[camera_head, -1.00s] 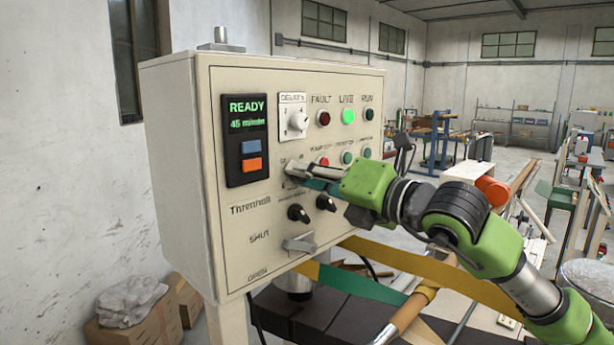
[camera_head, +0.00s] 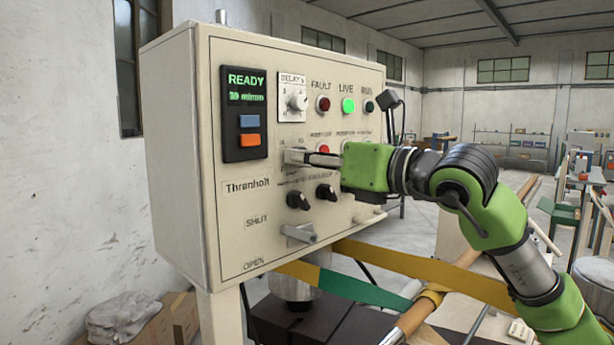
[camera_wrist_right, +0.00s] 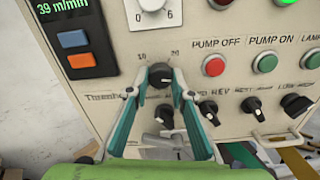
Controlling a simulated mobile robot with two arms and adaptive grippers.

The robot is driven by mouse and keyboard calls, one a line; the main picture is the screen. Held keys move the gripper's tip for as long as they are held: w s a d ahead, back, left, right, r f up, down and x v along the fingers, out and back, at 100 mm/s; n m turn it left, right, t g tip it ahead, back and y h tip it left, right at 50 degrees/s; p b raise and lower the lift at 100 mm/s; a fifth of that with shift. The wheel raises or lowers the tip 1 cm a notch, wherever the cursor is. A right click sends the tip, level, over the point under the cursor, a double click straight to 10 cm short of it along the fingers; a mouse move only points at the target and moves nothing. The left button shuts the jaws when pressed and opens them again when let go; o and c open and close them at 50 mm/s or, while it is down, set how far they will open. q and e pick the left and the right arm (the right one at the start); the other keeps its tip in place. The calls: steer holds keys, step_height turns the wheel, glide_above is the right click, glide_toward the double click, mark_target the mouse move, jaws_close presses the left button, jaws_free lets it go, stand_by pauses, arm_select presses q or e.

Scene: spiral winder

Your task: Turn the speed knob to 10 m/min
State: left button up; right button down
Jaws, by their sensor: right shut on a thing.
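The speed knob (camera_wrist_right: 160,74) is a black round knob on the beige control panel (camera_head: 225,215), with scale marks 10 and 20 above it in the right wrist view. My right gripper (camera_head: 312,158) reaches it from the right in the head view. In the right wrist view its two teal-edged fingers (camera_wrist_right: 161,84) are closed on both sides of the knob. In the head view the fingers hide most of the knob. The display (camera_head: 246,97) shows READY, and it reads 39 m/min in the right wrist view (camera_wrist_right: 48,8). My left gripper is in neither view.
A delay dial (camera_head: 296,102) sits above the fingers, with several lamps and buttons to its right. Two black selector knobs (camera_head: 298,201) and a grey lever (camera_head: 299,233) sit just below. Yellow and green bands (camera_head: 360,290) cross below my right arm.

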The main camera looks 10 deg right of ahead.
steer(key=shift+w+d+r+n+b, duration=0.1)
steer(key=shift+n+b, duration=0.9)
steer(key=shift+n, duration=6.15)
steer(key=shift+r+n+b, duration=0.1)
steer(key=shift+n+b, duration=0.85)
steer(key=shift+n, duration=6.2)
steer(key=c, duration=1.8)
jaws_free()
